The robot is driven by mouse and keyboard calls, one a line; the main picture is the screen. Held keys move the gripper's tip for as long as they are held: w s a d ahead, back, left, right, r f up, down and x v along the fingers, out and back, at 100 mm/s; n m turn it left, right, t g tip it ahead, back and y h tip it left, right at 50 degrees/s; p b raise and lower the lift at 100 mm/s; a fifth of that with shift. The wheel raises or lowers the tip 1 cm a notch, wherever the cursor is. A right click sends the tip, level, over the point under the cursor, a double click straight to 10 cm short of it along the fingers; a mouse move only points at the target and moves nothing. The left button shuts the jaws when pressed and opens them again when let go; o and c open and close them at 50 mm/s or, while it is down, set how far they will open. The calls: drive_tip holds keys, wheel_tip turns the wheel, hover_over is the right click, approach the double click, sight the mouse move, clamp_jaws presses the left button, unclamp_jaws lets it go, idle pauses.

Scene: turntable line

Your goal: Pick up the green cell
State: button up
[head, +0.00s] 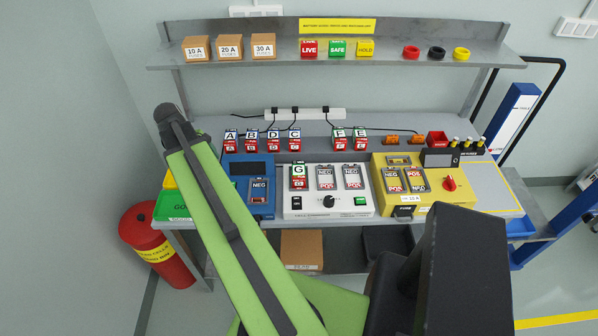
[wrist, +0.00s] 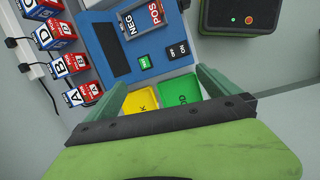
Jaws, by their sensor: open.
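Cell G (head: 299,177), with a green upper part and a red lower part, stands in the left slot of the white charger (head: 328,205) in the head view. Cells F (head: 340,139) and E (head: 360,139) also look green at the top and stand at the back of the bench. Which is meant by the green cell, I cannot tell. No green-topped cell shows in the wrist view. My gripper (wrist: 177,82) is open and empty, with a yellow tray (wrist: 141,100) and a green tray (wrist: 180,91) beyond its fingers. In the head view my arm hides it.
Blue-topped cells A (wrist: 82,95), B (wrist: 69,65), D and C stand in a row left of the blue tester (wrist: 103,40). A yellow unit (head: 460,193) with filled slots stands right of the charger. A shelf (head: 400,62) overhangs the bench's back. A red bin (head: 160,250) stands on the floor.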

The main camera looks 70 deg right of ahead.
drive_tip(key=s+d+r+g+p, duration=0.1)
drive_tip(key=s+d+r+g, duration=0.15)
drive_tip(key=s+d, duration=0.95)
drive_tip(key=n, duration=0.2)
approach(299, 170)
drive_tip(key=b+x, duration=0.5)
drive_tip(key=b, duration=0.5)
drive_tip(key=shift+w+d+f, duration=0.1)
drive_tip(key=shift+d+f, duration=0.05)
drive_tip(key=shift+f, duration=0.1)
drive_tip(key=shift+f+b, duration=0.15)
drive_tip(key=shift+b, duration=0.25)
drive_tip(key=shift+s+d+t, duration=0.1)
drive_tip(key=shift+s+t, duration=0.1)
drive_tip(key=shift+t, duration=0.05)
drive_tip(key=b+x, duration=0.4)
drive_tip(key=x, duration=0.1)
drive_tip(key=shift+f+b, duration=0.1)
drive_tip(key=shift+b, duration=0.3)
drive_tip(key=shift+s, duration=0.1)
drive_tip(key=c, duration=2)
